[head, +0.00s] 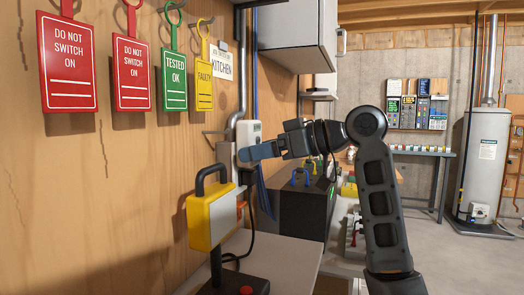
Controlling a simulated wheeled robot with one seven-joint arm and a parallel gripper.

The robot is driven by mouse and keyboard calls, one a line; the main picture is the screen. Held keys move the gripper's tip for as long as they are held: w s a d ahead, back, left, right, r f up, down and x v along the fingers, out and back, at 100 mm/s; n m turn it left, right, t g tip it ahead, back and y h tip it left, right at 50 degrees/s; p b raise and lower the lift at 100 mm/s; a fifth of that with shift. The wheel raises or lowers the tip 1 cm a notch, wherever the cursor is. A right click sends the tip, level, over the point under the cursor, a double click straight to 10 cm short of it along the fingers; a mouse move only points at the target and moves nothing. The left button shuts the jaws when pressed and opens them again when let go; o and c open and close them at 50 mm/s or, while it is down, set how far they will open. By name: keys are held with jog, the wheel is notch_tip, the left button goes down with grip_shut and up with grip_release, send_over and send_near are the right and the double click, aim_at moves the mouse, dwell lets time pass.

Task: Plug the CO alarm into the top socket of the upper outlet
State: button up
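My gripper (243,153) points left toward the wooden wall, its blue finger side-on to me. The gap between its fingers is hidden, so I cannot tell whether it is open, shut or holding something. A white device with a small dark display (249,132), which looks like the CO alarm, shows just behind and above the fingertips. I cannot tell whether the gripper touches it or whether it is on the wall. A narrow grey box (226,158) at the wall, left of the fingertips, may be the upper outlet; its socket face is not visible.
A yellow handled unit (207,218) stands in front, near the wall, with a black base and red button (246,290) below. Tags (67,65) hang upper left. A wall cabinet (291,35) is above. Floor is clear at right.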

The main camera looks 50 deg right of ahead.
jog(key=shift+o, duration=0.9)
jog(key=b+v, duration=0.1)
jog(key=v, duration=0.6)
jog(key=shift+s, duration=0.35)
jog(key=shift+d+r, duration=0.1)
jog(key=shift+d, duration=0.05)
